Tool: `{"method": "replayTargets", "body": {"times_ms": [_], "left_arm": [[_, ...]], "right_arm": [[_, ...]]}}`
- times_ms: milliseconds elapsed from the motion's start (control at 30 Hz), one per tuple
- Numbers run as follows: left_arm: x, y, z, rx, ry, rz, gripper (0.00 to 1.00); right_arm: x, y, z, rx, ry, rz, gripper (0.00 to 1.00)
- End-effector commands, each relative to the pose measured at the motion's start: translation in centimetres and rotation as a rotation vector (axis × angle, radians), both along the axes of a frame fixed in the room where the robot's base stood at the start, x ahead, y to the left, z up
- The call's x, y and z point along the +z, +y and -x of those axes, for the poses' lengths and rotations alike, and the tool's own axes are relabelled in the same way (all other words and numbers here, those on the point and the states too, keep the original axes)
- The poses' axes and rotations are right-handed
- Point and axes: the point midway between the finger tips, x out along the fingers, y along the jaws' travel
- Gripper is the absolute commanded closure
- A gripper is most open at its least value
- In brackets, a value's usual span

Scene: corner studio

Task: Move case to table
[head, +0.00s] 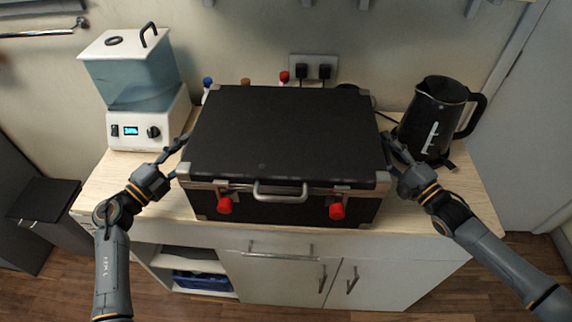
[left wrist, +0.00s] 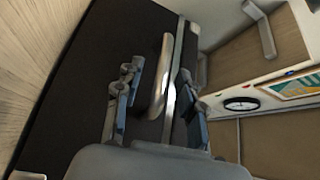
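A black case (head: 285,130) with metal corners, a front handle (head: 280,190) and two red latches (head: 225,205) (head: 337,208) is shut and upright on the wooden counter (head: 140,172), its front close to the counter's front edge. My left gripper (head: 178,158) is at the case's left side. In the left wrist view its two fingers (left wrist: 158,100) are spread, with a dark surface and a pale metal strip beyond them; I cannot tell whether they touch. My right gripper (head: 393,150) is at the case's right side; its fingertips are partly hidden.
A white dispenser with a clear tank (head: 130,80) stands left of the case, and a black kettle (head: 435,118) stands right. Small bottles with coloured caps (head: 285,77) and a wall socket (head: 314,69) are behind the case. A dark bin (head: 45,200) stands on the floor at left.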

Motion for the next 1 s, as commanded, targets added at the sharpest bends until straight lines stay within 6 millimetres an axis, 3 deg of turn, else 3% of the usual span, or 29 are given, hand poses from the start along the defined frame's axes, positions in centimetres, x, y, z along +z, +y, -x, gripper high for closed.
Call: {"method": "replayTargets", "body": {"times_ms": [67, 233, 267, 633, 667, 1000], "left_arm": [[0.0, 0.0, 0.0, 0.0, 0.0, 0.0, 0.65], [0.0, 0.0, 0.0, 0.0, 0.0, 0.0, 0.99], [0.0, 0.0, 0.0, 0.0, 0.0, 0.0, 1.0], [0.0, 0.0, 0.0, 0.0, 0.0, 0.0, 1.0], [0.6, 0.1, -0.1, 0.0, -0.011, 0.003, 1.0], [1.4, 0.1, -0.1, 0.001, -0.009, 0.003, 1.0]], "right_arm": [[0.0, 0.0, 0.0, 0.0, 0.0, 0.0, 0.64], [0.0, 0.0, 0.0, 0.0, 0.0, 0.0, 0.98], [0.0, 0.0, 0.0, 0.0, 0.0, 0.0, 1.0], [0.0, 0.0, 0.0, 0.0, 0.0, 0.0, 1.0], [0.7, 0.0, -0.1, 0.002, -0.014, -0.005, 1.0], [1.5, 0.0, -0.1, 0.001, -0.013, -0.005, 1.0]]}}
